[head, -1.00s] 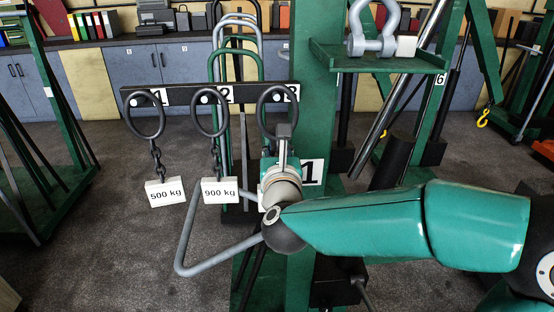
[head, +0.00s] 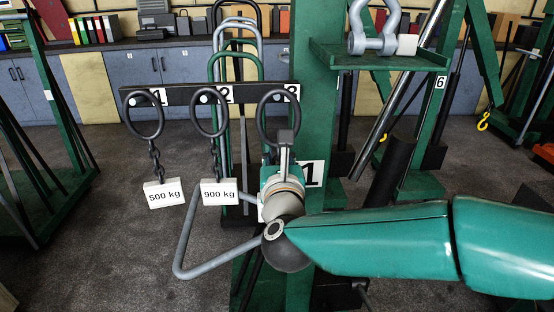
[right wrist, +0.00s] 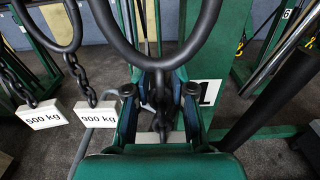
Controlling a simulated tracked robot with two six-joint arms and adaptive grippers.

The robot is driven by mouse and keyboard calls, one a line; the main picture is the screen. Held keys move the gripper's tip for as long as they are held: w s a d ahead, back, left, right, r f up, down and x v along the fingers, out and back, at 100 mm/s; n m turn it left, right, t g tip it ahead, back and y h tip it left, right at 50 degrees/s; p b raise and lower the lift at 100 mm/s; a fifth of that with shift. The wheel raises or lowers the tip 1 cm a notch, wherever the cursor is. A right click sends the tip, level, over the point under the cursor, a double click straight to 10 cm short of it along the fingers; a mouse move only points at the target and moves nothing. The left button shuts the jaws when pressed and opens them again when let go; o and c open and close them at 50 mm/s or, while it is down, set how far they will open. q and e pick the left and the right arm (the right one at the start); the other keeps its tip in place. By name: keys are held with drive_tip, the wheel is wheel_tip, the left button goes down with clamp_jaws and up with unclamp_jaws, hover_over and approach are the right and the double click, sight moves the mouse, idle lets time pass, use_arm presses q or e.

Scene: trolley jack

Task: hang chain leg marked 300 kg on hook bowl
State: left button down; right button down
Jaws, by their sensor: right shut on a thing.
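Three dark rings hang on the numbered rail (head: 180,95). The chain leg marked 500 kg (head: 164,193) hangs at the left and the one marked 900 kg (head: 219,192) in the middle. My right gripper (head: 285,145) is at the third ring (head: 260,118), under number 3. In the right wrist view its fingers (right wrist: 160,92) are shut on the chain (right wrist: 160,118) just below that ring. A white tag (right wrist: 170,137) shows partly behind the gripper; its marking is hidden. I cannot make out a hook bowl. My left gripper is not in view.
A green post (head: 313,100) stands just right of the rail. A green shelf (head: 385,60) on it carries a grey shackle (head: 373,40). A bent grey tube (head: 183,245) stands below the tags. Grey cupboards (head: 195,80) line the back wall.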

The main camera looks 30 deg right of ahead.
drive_tip(key=shift+b+v, duration=0.55)
drive_tip(key=shift+v, duration=1.25)
drive_tip(key=shift+d+r, duration=0.1)
drive_tip(key=shift+d, duration=0.05)
